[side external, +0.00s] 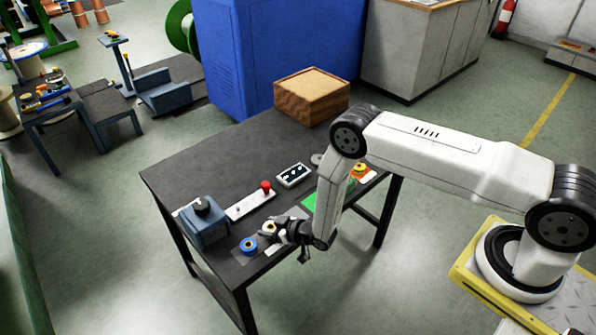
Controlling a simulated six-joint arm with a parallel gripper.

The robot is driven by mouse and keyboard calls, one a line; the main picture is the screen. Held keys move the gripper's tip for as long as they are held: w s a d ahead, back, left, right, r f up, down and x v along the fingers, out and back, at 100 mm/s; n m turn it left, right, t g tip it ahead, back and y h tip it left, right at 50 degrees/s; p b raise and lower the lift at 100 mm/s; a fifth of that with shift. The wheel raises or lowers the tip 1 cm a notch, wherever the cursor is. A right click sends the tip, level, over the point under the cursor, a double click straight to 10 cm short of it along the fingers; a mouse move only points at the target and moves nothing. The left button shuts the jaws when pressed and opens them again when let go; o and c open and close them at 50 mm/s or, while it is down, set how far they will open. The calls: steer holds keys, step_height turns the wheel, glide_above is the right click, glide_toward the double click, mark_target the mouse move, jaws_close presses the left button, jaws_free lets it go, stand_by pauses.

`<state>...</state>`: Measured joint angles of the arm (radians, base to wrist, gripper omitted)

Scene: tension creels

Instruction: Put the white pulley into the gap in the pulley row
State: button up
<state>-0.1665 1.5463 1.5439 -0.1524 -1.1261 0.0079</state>
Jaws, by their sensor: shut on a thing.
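My gripper (270,234) is low over the front of the dark table, its jaws shut on a small pale piece, which looks like the white pulley (268,227). The dark fingers cover part of it.
A blue-grey box (204,224) with a black knob stands left of the jaws. Behind are a panel with a red knob (265,186) and a black-faced panel (293,175). A brown box (311,96) stands at the back.

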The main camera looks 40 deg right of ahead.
steer(key=shift+f, duration=0.3)
steer(key=shift+f, duration=0.1)
steer(key=o, duration=1.3)
steer(key=shift+c, duration=0.2)
steer(key=v, duration=1.2)
steer(key=shift+w, duration=0.1)
